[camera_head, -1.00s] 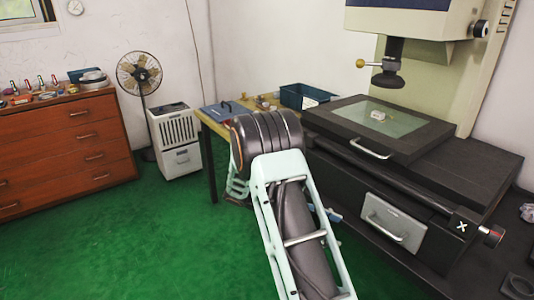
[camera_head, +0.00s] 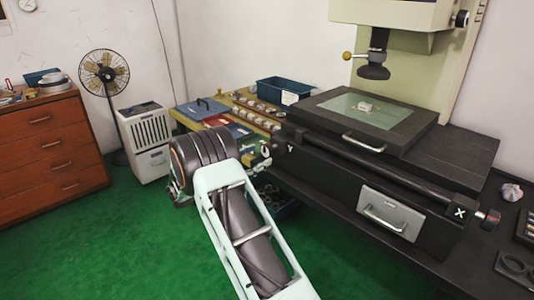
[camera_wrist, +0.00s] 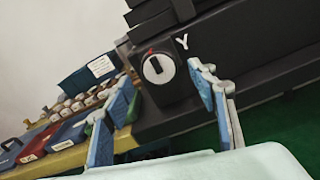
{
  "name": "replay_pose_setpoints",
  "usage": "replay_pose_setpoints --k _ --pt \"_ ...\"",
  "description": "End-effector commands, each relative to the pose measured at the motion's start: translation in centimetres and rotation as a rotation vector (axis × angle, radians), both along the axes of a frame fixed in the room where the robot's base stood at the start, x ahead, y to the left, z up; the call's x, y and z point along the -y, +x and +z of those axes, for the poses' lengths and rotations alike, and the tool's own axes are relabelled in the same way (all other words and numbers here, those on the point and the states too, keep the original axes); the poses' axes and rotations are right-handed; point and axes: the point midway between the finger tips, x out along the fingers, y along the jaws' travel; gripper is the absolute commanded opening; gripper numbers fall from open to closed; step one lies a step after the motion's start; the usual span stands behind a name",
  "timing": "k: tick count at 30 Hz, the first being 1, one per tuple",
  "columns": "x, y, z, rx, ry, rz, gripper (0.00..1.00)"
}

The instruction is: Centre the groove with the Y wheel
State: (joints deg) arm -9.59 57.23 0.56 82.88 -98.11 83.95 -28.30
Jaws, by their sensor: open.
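The Y wheel (camera_wrist: 158,68) is a round knob with a white face, a dark bar across it and a red mark above. It sits on the black machine's side beside the white letter Y; it also shows small beside my arm in the head view (camera_head: 266,150). My gripper (camera_wrist: 160,79) is open, its blue-padded fingers on either side of the wheel in the picture. I cannot tell whether they touch it. A small pale part (camera_head: 364,107) lies on the glass stage (camera_head: 390,118) under the dark lens head (camera_head: 373,72). Its groove is too small to make out.
The X wheel (camera_head: 490,219) is at the machine's front right. A blue bin (camera_head: 282,92) and a wooden table (camera_head: 225,98) with rows of rings and coloured boxes stand left of the machine. A fan (camera_head: 104,74) and white cabinet (camera_head: 145,140) stand behind. Green floor is clear at left.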

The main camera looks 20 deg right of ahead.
Motion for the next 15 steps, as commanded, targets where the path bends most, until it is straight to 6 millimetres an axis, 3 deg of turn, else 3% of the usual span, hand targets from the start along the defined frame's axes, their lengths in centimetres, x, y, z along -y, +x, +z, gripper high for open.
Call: replay_pose_setpoints --k 7,15 --pt "3.8 1.3 -0.2 -0.001 0.001 -0.003 0.53" --pt "4.9 1.8 -0.1 -0.001 0.001 0.0 0.53"
